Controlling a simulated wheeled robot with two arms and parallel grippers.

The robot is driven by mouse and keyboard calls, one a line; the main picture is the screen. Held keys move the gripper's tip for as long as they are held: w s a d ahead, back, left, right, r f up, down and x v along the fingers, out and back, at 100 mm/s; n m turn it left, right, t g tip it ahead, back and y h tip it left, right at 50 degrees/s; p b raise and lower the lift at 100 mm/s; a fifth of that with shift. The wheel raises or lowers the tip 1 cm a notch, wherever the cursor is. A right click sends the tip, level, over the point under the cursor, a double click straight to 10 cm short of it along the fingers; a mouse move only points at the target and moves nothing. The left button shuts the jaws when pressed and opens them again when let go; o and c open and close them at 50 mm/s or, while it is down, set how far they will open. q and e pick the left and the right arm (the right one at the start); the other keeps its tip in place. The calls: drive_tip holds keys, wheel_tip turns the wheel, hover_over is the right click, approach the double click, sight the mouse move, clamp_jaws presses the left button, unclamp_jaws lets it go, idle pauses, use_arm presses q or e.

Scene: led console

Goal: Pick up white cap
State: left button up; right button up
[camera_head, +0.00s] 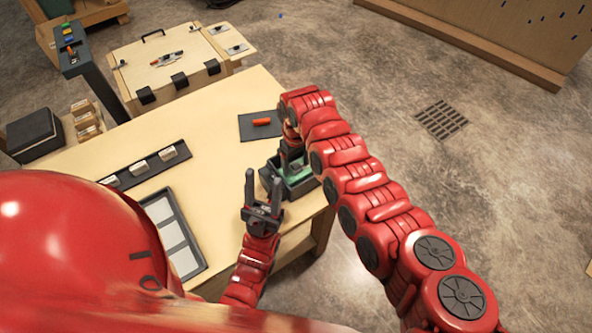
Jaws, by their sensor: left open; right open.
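I cannot make out a white cap for certain. Small whitish pieces (140,168) sit in a dark strip holder (122,180) on the table's left part. My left gripper (263,178) is open and empty, its two fingers pointing away from me, just left of a dark bin (300,191) with green inside. My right arm reaches in from the lower right and bends down at its far end. My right gripper (291,163) is over the bin, mostly hidden by the arm; whether anything lies between its fingers is not visible.
The wooden table (205,150) has bare room in the middle. A dark mat with an orange piece (262,122) lies beyond the bin. A grey-framed tray (203,262) with pale panels lies at front left. A wooden case (170,65) stands behind; a dark box (35,133) is far left.

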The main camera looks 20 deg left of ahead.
drive_tip(key=shift+r, duration=0.15)
drive_tip(key=shift+c, duration=0.2)
drive_tip(key=shift+c, duration=1.2)
clamp_jaws()
drive_tip(key=shift+r, duration=0.1)
